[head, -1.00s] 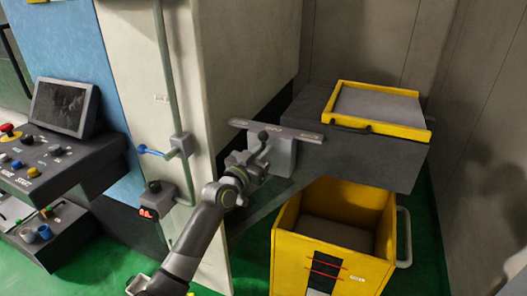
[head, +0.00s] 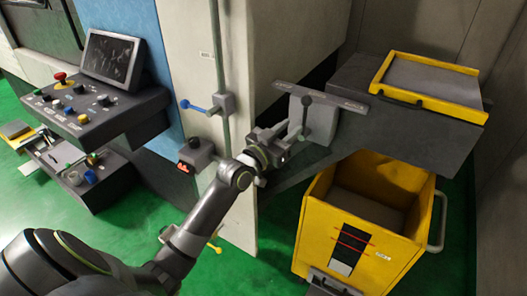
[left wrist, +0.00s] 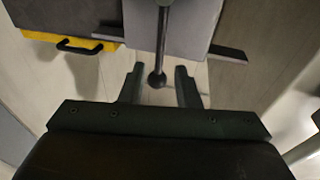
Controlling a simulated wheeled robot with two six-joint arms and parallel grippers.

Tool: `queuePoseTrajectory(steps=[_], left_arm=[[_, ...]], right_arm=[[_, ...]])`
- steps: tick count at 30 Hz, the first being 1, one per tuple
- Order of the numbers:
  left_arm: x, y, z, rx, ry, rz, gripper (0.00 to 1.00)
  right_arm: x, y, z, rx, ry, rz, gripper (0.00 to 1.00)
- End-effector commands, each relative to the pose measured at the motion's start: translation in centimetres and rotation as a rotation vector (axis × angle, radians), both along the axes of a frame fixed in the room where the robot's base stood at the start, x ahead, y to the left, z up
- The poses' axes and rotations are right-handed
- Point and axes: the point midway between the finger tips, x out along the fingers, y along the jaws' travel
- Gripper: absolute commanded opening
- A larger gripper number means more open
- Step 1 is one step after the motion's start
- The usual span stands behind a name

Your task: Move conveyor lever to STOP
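The label's words are too small to read. My left gripper (head: 287,135) is at the lever, just left of and below its knob in the head view. I cannot tell whether a finger touches the lever. My right gripper is not in view.
A dark conveyor housing (head: 400,120) with a yellow-framed tray (head: 430,97) is right of the lever. A yellow bin cart (head: 315,235) stands below. A pale cabinet wall (head: 240,180), blue-handled valve (head: 197,107) and control console (head: 130,105) are to the left.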

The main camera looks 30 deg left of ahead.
Motion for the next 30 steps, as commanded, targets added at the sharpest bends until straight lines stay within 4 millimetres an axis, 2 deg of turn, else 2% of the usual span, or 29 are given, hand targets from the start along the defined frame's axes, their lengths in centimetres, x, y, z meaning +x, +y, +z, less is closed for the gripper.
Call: queuePoseTrajectory(steps=[6, 13, 19, 30], left_arm=[[-4.8, 1.1, -0.9, 0.004, 0.002, 0.0, 0.29], [-8.4, 2.0, -1.3, 0.002, 0.001, 0.001, 0.29], [-9.7, 2.3, -1.4, 0.0, 0.001, 0.0, 0.29], [-9.8, 2.3, -1.4, 0.0, 0.0, 0.0, 0.29]], right_arm=[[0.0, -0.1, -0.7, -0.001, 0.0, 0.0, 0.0], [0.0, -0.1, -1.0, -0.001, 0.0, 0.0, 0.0], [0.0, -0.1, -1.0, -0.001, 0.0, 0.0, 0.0], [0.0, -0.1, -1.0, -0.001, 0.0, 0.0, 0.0]])
